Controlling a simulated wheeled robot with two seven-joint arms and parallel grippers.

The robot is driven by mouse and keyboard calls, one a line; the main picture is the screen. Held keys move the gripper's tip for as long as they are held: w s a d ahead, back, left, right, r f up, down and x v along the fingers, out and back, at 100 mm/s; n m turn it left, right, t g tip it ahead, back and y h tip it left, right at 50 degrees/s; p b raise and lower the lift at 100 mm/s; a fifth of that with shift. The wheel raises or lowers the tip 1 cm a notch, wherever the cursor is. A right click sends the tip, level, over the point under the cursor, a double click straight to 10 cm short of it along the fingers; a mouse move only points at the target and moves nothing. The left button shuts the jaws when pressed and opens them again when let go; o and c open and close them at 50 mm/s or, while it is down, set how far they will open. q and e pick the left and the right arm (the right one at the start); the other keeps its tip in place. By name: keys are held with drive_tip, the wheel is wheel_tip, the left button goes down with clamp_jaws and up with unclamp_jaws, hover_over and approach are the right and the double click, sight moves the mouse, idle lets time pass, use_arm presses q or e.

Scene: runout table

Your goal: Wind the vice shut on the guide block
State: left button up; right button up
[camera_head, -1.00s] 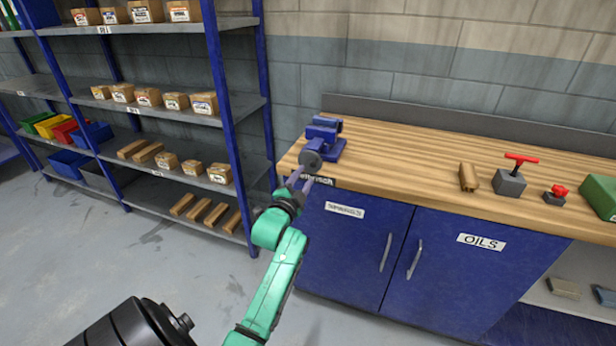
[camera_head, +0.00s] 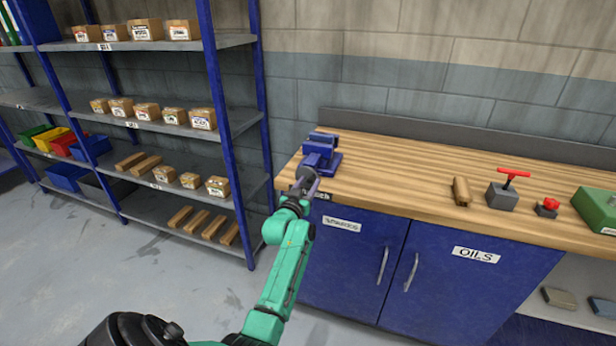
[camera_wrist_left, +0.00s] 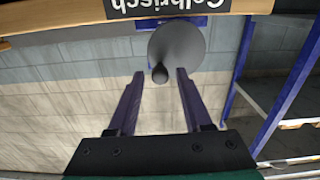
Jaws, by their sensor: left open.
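The blue vice (camera_head: 322,152) stands on the left front corner of the wooden bench. Its round grey handwheel (camera_head: 307,178) faces the front, partly hidden by my left gripper (camera_head: 304,187). In the left wrist view the handwheel (camera_wrist_left: 180,45) fills the top middle, with a dark knob (camera_wrist_left: 160,74) on its face. My left gripper (camera_wrist_left: 158,76) is open, its two fingertips one on each side of the knob with gaps visible. I cannot see whether the vice jaws hold anything. My right gripper is out of view.
The bench top (camera_head: 400,172) is clear between vice and wooden block. A grey block with a red T-handle (camera_head: 503,193), a red-knobbed piece (camera_head: 547,207) and a green case (camera_head: 598,209) stand right. Blue-posted shelving (camera_head: 228,150) stands close on the left.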

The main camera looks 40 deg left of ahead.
use_arm(q)
drive_tip(key=shift+f, duration=0.1)
clamp_jaws()
drive_tip(key=f+m+b, duration=0.1)
drive_tip(key=m, duration=0.2)
drive_tip(key=m+b, duration=0.1)
drive_tip(key=m, duration=0.2)
drive_tip(key=f+m+b, duration=0.1)
drive_tip(key=m, duration=0.3)
drive_tip(key=shift+d+f, duration=0.2)
drive_tip(key=shift+f, duration=0.1)
drive_tip(key=shift+f+b, duration=0.1)
drive_tip(key=shift+b, duration=0.25)
